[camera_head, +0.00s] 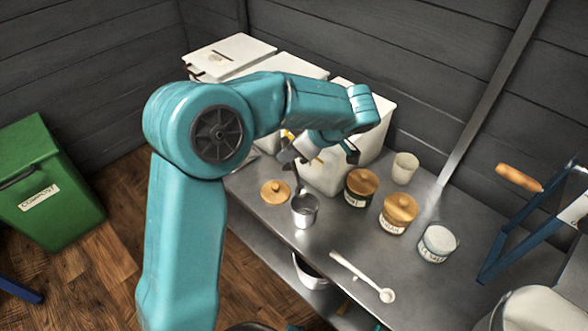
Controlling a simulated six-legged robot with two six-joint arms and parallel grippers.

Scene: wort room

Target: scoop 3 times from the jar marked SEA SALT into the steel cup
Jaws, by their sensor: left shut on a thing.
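The steel cup (304,213) stands upright on the metal counter. My left gripper (298,156) is above it, shut on a thin dark-handled scoop (298,180) that points down to the cup's mouth. Whether the scoop's bowl is inside the cup or just over it, and what it holds, I cannot tell. An open jar (437,244) with white contents stands to the right; its label is only partly readable and fits SEA SALT. A loose wooden lid (275,192) lies left of the cup. My right gripper is not in view.
Two jars with wooden lids (362,186) (398,211) stand between cup and open jar. A cream cup (404,168) is behind them. A white spoon (364,277) lies near the front edge. White bins (230,56) stand behind; a blue frame (500,238) stands at right.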

